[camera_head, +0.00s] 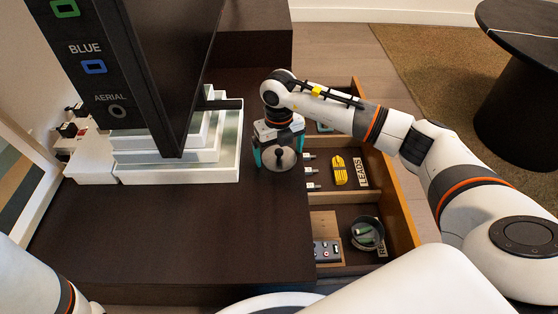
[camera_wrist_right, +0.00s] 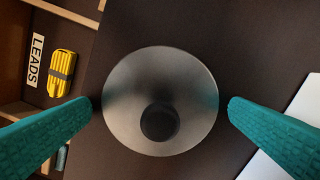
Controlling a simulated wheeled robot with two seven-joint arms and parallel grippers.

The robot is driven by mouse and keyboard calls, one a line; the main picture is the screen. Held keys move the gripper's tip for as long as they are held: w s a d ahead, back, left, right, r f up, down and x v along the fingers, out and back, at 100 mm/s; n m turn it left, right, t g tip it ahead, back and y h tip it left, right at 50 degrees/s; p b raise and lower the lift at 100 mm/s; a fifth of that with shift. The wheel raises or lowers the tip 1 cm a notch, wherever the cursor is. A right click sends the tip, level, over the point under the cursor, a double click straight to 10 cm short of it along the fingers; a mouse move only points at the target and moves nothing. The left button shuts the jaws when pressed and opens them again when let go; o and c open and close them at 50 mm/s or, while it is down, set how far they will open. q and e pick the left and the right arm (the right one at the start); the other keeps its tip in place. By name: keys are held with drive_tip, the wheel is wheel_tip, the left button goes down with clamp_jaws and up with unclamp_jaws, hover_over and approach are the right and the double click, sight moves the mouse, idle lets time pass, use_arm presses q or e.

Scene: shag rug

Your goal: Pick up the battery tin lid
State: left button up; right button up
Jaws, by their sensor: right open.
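The battery tin lid (camera_head: 280,160) is a round grey metal disc with a dark round knob. It appears to lie on the dark cabinet top near the open drawer; it also shows in the right wrist view (camera_wrist_right: 135,85). My right gripper (camera_head: 279,149) is over it and open, with a teal finger on either side. In the wrist view the fingertips (camera_wrist_right: 161,104) stand just outside the lid's rim with narrow gaps. A round dark tin (camera_head: 381,236) with small items inside sits in the drawer's front compartment. My left gripper is out of view.
The open drawer (camera_head: 402,209) holds a yellow bundle (camera_head: 340,170) beside a LEADS label (camera_head: 362,171), and several plugs. A television (camera_head: 150,65) on a white stepped stand (camera_head: 225,166) is close left of the gripper. The front cabinet top is clear.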

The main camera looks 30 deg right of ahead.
drive_tip(key=shift+c, duration=0.3)
drive_tip(key=c, duration=0.8)
